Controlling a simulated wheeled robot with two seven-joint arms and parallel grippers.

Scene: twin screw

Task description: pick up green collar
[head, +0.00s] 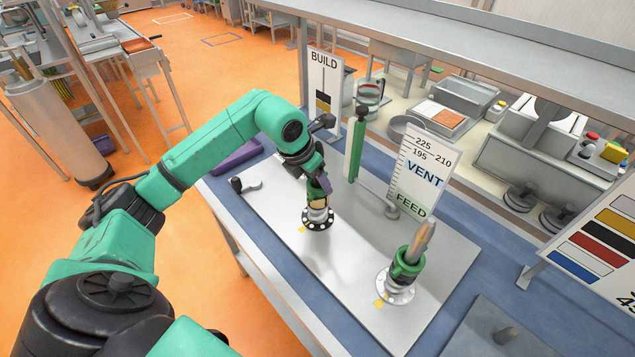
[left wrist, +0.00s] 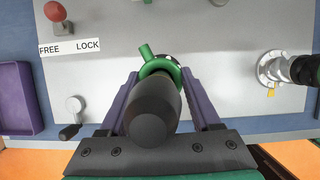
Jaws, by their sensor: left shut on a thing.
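My left gripper (head: 318,197) is low over the left flange (head: 317,224) on the grey plate. In the left wrist view, its purple fingers (left wrist: 160,92) are shut on a green collar (left wrist: 145,52), a ring with a short handle pointing up-left. A dark, thick cylinder (left wrist: 153,110) stands in front of the ring and hides part of it. I cannot tell whether the collar is seated or lifted. My right gripper is not in view.
The grey plate (head: 450,265) lies on a blue table. A BUILD sign (head: 324,75), a green upright column (head: 357,145) and a VENT/FEED board (head: 425,172) stand at the back. A lever (left wrist: 73,112) and purple tray (left wrist: 15,98) lie left.

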